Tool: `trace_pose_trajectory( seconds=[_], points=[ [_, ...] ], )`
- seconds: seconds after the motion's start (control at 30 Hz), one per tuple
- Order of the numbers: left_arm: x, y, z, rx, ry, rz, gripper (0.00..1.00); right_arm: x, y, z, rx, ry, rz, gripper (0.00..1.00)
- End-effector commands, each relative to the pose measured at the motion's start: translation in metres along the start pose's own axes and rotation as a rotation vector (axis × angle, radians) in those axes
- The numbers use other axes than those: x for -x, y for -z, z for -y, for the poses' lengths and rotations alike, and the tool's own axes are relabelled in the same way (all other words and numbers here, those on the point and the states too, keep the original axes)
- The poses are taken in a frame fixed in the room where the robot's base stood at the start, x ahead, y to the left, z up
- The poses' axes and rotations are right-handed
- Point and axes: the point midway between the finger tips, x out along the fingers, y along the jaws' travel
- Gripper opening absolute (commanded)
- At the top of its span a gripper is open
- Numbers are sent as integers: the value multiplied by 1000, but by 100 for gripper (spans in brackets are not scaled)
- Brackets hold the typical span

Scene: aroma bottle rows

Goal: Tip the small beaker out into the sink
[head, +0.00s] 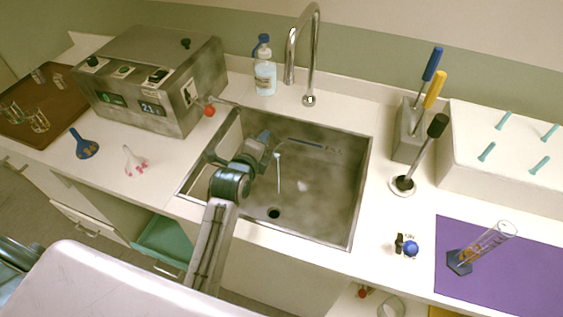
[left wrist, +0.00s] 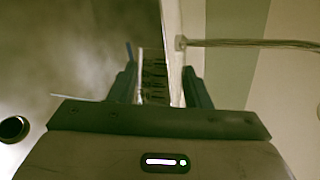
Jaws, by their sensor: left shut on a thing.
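My left gripper (head: 268,143) is over the sink (head: 345,215), near its back left part, with the arm coming in across the front edge. The sink drain (head: 273,212) is open below, to the front. My right gripper is not in view.
The faucet (head: 313,60) rises behind the sink. A steel water bath (head: 160,75) stands left; a brown tray (head: 62,125) with glassware is beyond.

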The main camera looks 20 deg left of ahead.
Motion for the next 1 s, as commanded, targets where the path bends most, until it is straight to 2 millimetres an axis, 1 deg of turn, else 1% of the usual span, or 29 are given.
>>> trace_pose_trajectory(
  seconds=[0.03, 0.17, 0.67, 1.0],
  points=[
    [1, 1, 2, -14, 6, 7, 17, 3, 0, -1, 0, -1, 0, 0],
    [2, 2, 3, -48, 18, 22, 17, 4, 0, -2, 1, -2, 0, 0],
    [2, 2, 3, -62, 23, 27, 17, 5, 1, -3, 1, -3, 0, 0],
    [5, 6, 7, -153, 57, 68, 17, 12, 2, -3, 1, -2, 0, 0]
  ],
)
